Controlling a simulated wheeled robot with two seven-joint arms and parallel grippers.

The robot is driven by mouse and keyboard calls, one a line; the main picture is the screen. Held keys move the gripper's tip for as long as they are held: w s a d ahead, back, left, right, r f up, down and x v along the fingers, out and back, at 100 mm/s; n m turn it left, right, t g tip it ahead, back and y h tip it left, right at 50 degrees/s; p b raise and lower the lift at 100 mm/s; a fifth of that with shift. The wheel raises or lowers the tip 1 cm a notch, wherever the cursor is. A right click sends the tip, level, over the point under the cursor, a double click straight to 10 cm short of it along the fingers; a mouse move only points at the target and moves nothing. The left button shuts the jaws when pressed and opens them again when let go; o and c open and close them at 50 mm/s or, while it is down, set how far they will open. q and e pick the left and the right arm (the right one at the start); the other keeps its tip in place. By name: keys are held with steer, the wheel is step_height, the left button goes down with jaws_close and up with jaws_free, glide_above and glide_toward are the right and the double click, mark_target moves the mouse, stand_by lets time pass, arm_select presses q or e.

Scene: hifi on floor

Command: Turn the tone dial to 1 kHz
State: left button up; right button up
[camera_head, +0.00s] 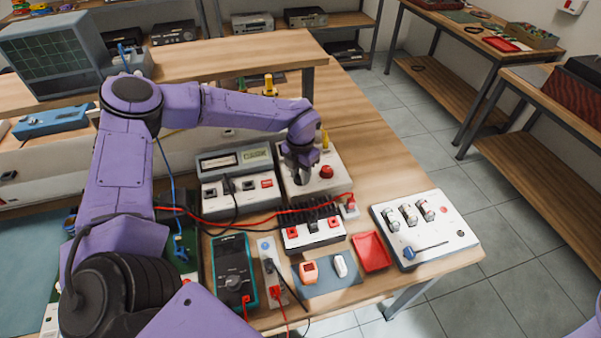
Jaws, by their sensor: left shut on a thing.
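A white box (338,160) with a red knob or button (326,172) and a yellow upright part stands near the middle of the workbench. My left arm reaches across from the left, and my left gripper (301,178) points down onto the left part of this box. It is shut on what appears to be the tone dial, which the fingers hide. The dial's pointer and its markings cannot be read. My right gripper is not in view.
A grey meter unit (238,178) stands left of the box. In front are a black-finned unit (315,235) with red wires, a teal multimeter (234,272), a red tray (371,251) and a white panel (440,235). An oscilloscope (50,55) sits on the shelf behind.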

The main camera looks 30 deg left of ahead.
arm_select(q)
steer(key=o, duration=1.1)
steer(key=shift+c, duration=0.2)
step_height(320, 180, up, 11)
steer(key=b, duration=0.2)
steer(key=shift+f, duration=0.2)
